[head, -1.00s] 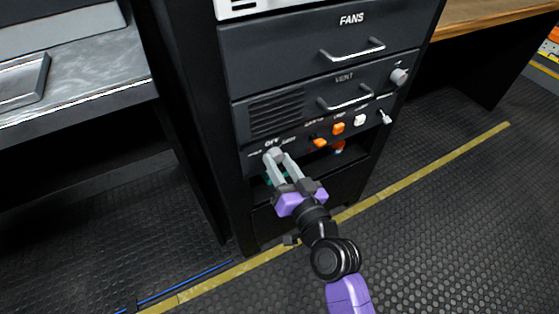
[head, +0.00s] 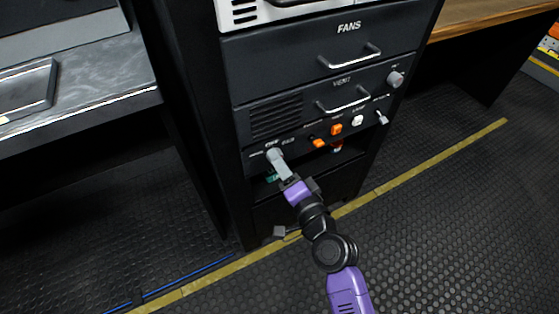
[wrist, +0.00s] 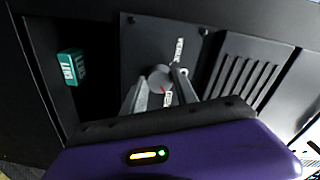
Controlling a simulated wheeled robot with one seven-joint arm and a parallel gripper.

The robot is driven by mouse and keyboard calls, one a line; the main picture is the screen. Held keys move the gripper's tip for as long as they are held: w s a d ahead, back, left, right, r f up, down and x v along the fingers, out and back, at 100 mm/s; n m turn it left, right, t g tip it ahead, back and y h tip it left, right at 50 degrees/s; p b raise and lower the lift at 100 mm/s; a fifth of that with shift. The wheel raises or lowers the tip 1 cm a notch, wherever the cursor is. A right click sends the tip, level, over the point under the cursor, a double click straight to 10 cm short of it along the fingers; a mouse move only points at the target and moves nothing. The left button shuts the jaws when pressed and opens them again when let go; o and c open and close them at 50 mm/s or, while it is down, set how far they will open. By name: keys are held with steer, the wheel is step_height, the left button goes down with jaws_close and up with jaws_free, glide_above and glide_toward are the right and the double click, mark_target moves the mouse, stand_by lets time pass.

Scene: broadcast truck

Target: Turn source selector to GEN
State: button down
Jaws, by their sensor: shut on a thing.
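The source selector is a round grey knob (head: 273,153) at the lower left of the black rack's control panel, under small white lettering. It also shows in the wrist view (wrist: 158,76), with a red mark on its face towards the lower right. White labels sit beside it, too small or turned to read surely. My gripper (head: 279,161) is shut on the knob. My wrist is rolled, so the fingers overlap in the head view.
Orange switches (head: 336,129), a white switch (head: 357,120) and small grey knobs lie to the right on the panel. Drawer handles (head: 349,57) stick out above. A teal box (wrist: 70,67) sits in the recess beside the panel. The floor in front is clear.

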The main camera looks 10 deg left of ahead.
steer(key=shift+m, duration=0.4)
steer(key=c, duration=0.9)
jaws_free()
steer(key=shift+c, duration=0.2)
steer(key=v, duration=0.8)
steer(key=shift+w, duration=0.1)
